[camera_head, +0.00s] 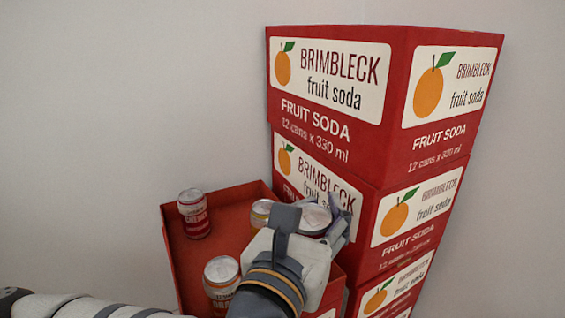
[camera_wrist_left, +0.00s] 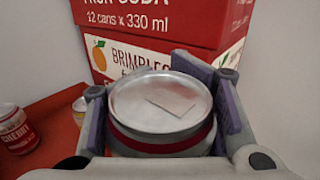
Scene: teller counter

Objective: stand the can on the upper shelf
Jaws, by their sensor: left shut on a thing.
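My left gripper (camera_head: 314,222) is shut on a can (camera_wrist_left: 158,105), with one finger on each side of it. The can has a silver lid with a pale rectangular patch and a red band below the rim. It looks upright in the left wrist view; its lower part is hidden. In the head view the can (camera_head: 313,218) is partly covered by my gripper, in front of the stacked cartons and over the right side of a red tray-like surface (camera_head: 232,221). I cannot tell whether the can touches anything below. No upper shelf can be made out. My right gripper is not in view.
A tall stack of red soda cartons (camera_head: 395,130) rises just behind and right. The wall at left is bare.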

